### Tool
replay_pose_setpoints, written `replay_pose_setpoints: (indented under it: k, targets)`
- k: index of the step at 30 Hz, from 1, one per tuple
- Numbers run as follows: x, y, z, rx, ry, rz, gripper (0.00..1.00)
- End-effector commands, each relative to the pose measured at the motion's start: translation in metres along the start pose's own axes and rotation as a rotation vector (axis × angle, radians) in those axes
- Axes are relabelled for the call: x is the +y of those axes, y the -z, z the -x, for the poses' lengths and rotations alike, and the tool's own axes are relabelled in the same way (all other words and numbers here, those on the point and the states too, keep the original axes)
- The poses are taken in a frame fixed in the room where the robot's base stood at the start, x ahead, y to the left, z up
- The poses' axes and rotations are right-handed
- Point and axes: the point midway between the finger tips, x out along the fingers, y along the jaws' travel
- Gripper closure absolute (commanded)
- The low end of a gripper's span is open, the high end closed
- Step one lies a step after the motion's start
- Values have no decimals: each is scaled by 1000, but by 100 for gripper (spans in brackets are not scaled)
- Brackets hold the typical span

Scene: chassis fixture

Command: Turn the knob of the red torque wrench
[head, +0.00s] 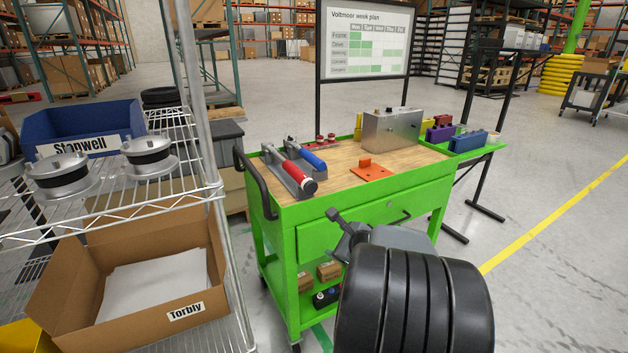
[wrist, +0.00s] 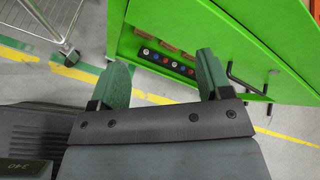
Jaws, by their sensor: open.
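The red torque wrench (head: 295,173) lies in a grey holder on the wooden top of the green cart (head: 375,215), near its left front. My gripper (head: 341,231) is in front of the cart, below the top and to the right of the knob, touching neither wrench. In the wrist view my gripper (wrist: 161,72) has its two green fingers wide apart with nothing between them; the wrenches are not in that view.
A black cart handle (head: 255,182) rises left of the wrenches. An orange bracket (head: 370,170) and a metal box (head: 392,130) stand on the top. A wire shelf (head: 150,205) stands close on the left. Small items sit on the cart's lower shelf (wrist: 165,60).

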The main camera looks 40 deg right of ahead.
Motion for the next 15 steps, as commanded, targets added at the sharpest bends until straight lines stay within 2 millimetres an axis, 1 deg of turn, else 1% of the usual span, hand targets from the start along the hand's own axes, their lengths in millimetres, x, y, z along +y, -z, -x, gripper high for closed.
replay_pose_setpoints:
  k: [1, 3, 5, 6, 8, 9, 11, 12, 14, 15]
  targets:
    - [4, 15, 4, 105, -45, 83, 28]
    - [8, 43, 9, 258, -98, 231, 28]
    - [7, 65, 16, 379, -130, 372, 28]
    - [3, 78, 20, 452, -144, 470, 28]
    - [-7, 93, 28, 552, -152, 628, 28]
    - [-15, 99, 33, 608, -151, 739, 28]
    - [-30, 105, 38, 678, -135, 913, 28]
    - [-41, 104, 41, 713, -118, 1033, 28]
    - [-56, 99, 42, 747, -77, 1214, 28]
    - [-65, 93, 41, 756, -43, 1335, 28]
